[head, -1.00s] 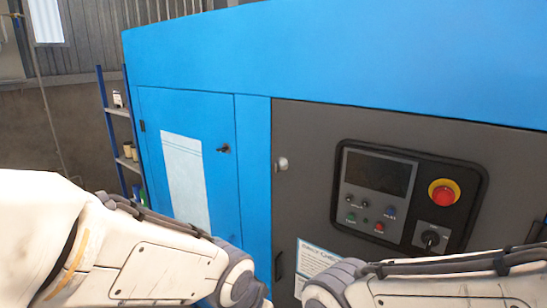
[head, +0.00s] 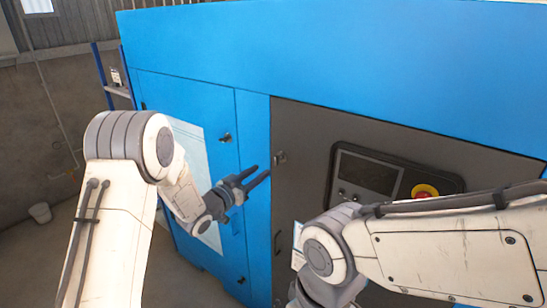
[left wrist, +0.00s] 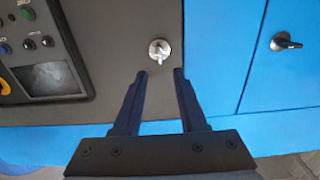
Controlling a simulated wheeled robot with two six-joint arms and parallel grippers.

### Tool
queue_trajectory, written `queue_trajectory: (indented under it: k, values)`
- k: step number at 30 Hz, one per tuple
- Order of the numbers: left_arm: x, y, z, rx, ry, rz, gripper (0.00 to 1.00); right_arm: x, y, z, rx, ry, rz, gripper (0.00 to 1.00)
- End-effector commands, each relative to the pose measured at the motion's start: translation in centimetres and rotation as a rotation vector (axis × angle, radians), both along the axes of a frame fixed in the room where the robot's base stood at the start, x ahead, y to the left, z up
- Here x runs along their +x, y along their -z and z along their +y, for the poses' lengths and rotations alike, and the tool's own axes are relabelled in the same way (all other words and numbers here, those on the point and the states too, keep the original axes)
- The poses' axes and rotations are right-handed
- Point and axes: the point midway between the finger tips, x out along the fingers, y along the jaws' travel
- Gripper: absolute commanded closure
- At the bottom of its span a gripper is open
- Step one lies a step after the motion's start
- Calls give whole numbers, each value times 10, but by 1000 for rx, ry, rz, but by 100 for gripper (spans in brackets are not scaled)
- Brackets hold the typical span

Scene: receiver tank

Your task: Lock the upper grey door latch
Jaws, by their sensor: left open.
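The upper grey door latch (head: 281,158) is a small silver knob near the upper left edge of the dark grey door (head: 310,125). My left gripper (head: 260,173) is open and empty, with its dark fingers just left of and below the latch in the head view. In the left wrist view the latch (left wrist: 160,52) shows as a round silver plate with a raised handle, just beyond the open fingertips (left wrist: 160,73) and lined up between them. No contact shows. My right forearm crosses the lower right of the head view; its gripper is out of sight.
A black latch (head: 224,138) sits on the blue door (head: 185,92) to the left; it also shows in the left wrist view (left wrist: 285,42). The control panel (head: 365,172) with a red emergency button (head: 425,191) is right of the latch, partly hidden by my right arm.

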Motion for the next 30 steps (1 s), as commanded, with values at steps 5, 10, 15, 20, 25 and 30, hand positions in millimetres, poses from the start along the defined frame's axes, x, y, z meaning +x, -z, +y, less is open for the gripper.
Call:
queue_trajectory:
  k: [5,10,15,20,25,30]
  values:
    - [29,-4,-23,0,2,1,59,0,-22,0,0,-3,0,50]
    - [51,-3,-38,1,1,-1,59,0,-34,0,0,-5,0,50]
    - [63,-2,-47,1,0,1,59,0,-39,0,0,-7,-1,50]
    - [66,0,-49,1,-1,2,59,0,-39,0,0,-7,-1,50]
    - [66,0,-49,1,-1,2,59,0,-39,0,0,-7,-1,50]
    - [66,0,-49,1,-1,1,100,0,-39,0,0,-7,-1,50]
